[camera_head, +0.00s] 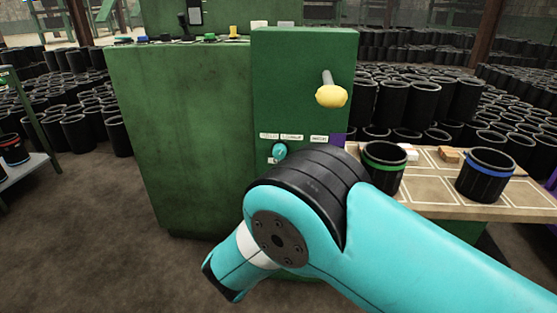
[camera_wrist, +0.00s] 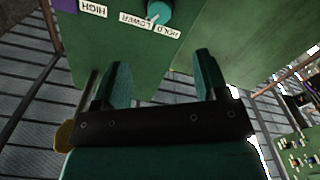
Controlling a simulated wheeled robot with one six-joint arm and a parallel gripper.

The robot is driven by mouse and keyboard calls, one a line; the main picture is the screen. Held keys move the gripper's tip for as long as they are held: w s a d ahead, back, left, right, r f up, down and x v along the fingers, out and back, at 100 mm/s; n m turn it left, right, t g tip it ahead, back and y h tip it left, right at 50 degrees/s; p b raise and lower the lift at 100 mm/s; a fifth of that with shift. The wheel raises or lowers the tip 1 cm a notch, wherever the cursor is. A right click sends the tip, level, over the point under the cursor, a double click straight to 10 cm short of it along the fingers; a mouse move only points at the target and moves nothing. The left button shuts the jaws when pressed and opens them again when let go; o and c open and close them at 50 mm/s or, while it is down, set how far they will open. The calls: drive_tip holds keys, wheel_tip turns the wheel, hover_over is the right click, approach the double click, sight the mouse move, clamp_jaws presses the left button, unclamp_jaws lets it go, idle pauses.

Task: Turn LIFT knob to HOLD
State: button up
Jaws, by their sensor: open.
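The teal knob (camera_head: 279,151) sits on the front of the green cabinet, just below white labels. It also shows at the top of the wrist view (camera_wrist: 160,12), beside the inverted labels LOWER (camera_wrist: 136,18) and HOLD (camera_wrist: 167,31). A pale pointer mark shows near these two labels; I cannot tell exactly which one it points to. The word LIFT is not readable. My gripper (camera_wrist: 161,65) is open and empty, its two teal fingers apart and short of the knob in the picture. In the head view my arm hides the gripper.
A lever with a yellow ball (camera_head: 331,96) sticks out above the knob. A table (camera_head: 520,205) at right holds a green-banded sleeve (camera_head: 384,168) and a blue-banded sleeve (camera_head: 485,175). Many black sleeves stand around. A HIGH label (camera_wrist: 91,8) is left in the wrist view.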

sight(279, 155)
drive_tip(key=w, duration=0.4)
drive_tip(key=w+b, duration=0.1)
drive_tip(key=w, duration=0.3)
drive_tip(key=w+b, duration=0.1)
drive_tip(key=w, duration=0.4)
drive_tip(key=shift+d, duration=0.3)
drive_tip(key=c, duration=0.9)
